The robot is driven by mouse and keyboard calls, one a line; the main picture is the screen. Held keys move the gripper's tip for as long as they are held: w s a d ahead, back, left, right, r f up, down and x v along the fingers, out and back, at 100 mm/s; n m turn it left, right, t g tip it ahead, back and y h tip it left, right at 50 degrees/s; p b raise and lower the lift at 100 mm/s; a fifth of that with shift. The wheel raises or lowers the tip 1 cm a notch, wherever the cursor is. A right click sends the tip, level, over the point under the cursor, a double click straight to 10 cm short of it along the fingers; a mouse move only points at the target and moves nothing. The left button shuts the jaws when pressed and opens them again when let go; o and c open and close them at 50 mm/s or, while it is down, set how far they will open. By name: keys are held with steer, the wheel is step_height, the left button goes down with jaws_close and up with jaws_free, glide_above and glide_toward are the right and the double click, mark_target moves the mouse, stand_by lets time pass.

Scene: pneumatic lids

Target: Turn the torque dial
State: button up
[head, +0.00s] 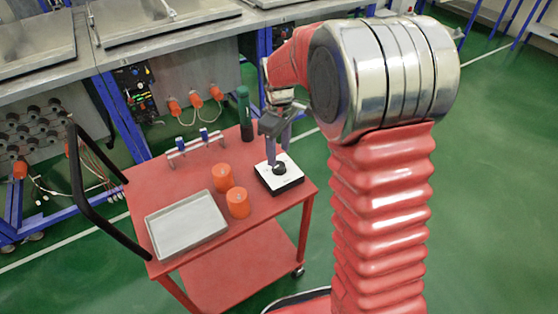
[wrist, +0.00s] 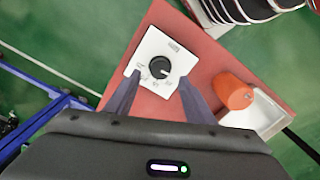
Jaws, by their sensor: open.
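The torque dial (head: 279,168) is a black knob on a white-topped box (head: 291,182) with a dark base. The box stands near the right corner of the red cart. In the wrist view the dial (wrist: 159,67) sits on its white panel (wrist: 149,48), with small printed marks beside it. My gripper (head: 278,158) is above the dial, pointing down. In the wrist view my gripper (wrist: 157,75) is open, with one dark finger on each side of the dial. I cannot tell whether the fingers touch it.
The red cart (head: 182,181) also carries two orange cylinders (head: 222,177), a grey tray (head: 186,224), a rack with blue-handled items (head: 195,143) and a dark green bottle (head: 245,113). A black handle (head: 90,190) rises at the left. Workbenches with blue frames stand behind.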

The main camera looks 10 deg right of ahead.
mark_target(279, 164)
steer(key=shift+f, duration=2.45)
steer(key=shift+c, duration=0.4)
steer(key=c, duration=1)
